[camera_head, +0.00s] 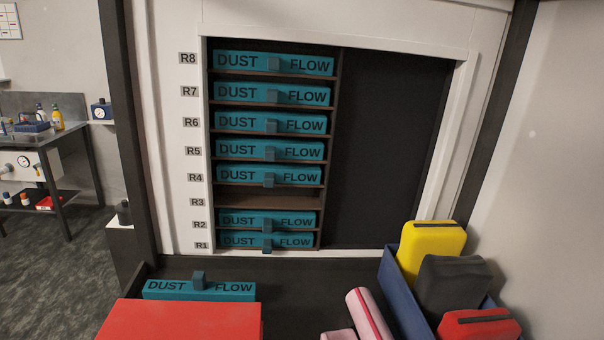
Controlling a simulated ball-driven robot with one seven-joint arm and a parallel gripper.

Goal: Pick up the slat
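A teal slat (175,290) marked "DUST FLOW", with a dark grey block-like grip on its top edge, is on the dark bench at the lower left. A red box in front hides its lower part. More teal slats of the same kind, such as the one at R5 (240,151), sit in a rack in the wall opening. The rack rows are labelled R1 to R8, and row R3 (265,200) is empty. My gripper is not in view.
The red box (185,322) stands at the front left. Pink rolls (369,316) lie at the front middle. A blue bin (403,298) at right holds yellow, black and red packs. Bare dark bench (310,285) shows between slat and bin. A side table stands far left.

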